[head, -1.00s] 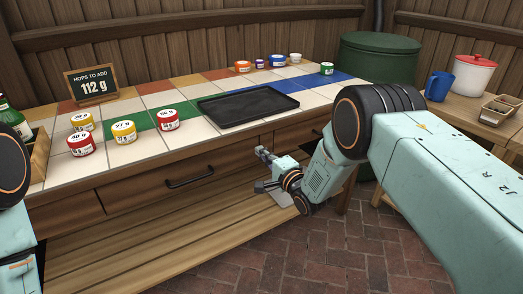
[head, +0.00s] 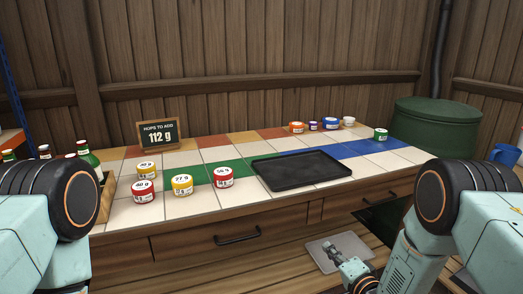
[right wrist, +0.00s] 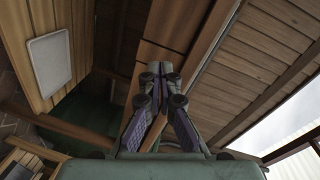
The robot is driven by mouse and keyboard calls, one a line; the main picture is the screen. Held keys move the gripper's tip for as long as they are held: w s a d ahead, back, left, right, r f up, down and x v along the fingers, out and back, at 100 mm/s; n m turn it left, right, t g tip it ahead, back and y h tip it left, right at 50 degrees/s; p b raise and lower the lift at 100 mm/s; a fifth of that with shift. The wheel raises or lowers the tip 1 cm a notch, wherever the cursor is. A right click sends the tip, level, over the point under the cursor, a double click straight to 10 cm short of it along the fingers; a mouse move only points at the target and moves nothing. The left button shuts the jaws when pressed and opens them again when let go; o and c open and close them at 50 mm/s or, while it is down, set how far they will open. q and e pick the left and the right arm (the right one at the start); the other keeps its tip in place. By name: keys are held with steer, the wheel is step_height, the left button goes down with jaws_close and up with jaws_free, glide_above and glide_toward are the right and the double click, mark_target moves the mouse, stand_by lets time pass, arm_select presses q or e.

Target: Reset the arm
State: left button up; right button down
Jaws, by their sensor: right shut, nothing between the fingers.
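My right gripper (head: 330,247) hangs low in front of the counter, below its front edge and over the lower wooden shelf. In the right wrist view its two fingers (right wrist: 160,70) are together at the tips with nothing between them. My right arm comes in from the right edge of the head view. Only the upper part of my left arm shows at the left edge, and its gripper is outside the view.
The tiled counter (head: 210,206) carries a black tray (head: 300,170), several small tubs such as the red one (head: 223,177), and a sign (head: 160,133) reading 112 g. A grey panel (head: 320,258) lies on the shelf behind my gripper. A green barrel (head: 440,125) stands right.

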steer(key=s+d+f+n+g+h, duration=0.15)
steer(key=s+f+n+g, duration=0.25)
steer(key=s+f, duration=0.45)
steer(key=s+f+n+g+h, duration=0.25)
steer(key=s+f+g, duration=0.25)
steer(key=s, duration=0.7)
arm_select(q)
step_height(320, 180, up, 3)
steer(key=p, duration=0.2)
steer(key=shift+f+p, duration=0.15)
steer(key=shift+p, duration=0.15)
arm_select(e)
steer(key=s+r+n+g, duration=0.1)
steer(key=s+n+g, duration=0.1)
steer(key=s, duration=0.9)
steer(key=s+r+n+g, duration=0.2)
steer(key=s+g, duration=0.2)
steer(key=s, duration=0.8)
steer(key=shift+s+r+g+h, duration=0.25)
steer(key=shift+r+g+h, duration=0.05)
steer(key=shift+g, duration=0.1)
arm_select(q)
steer(key=shift+o, duration=0.2)
arm_select(e)
steer(key=shift+d+f, duration=0.1)
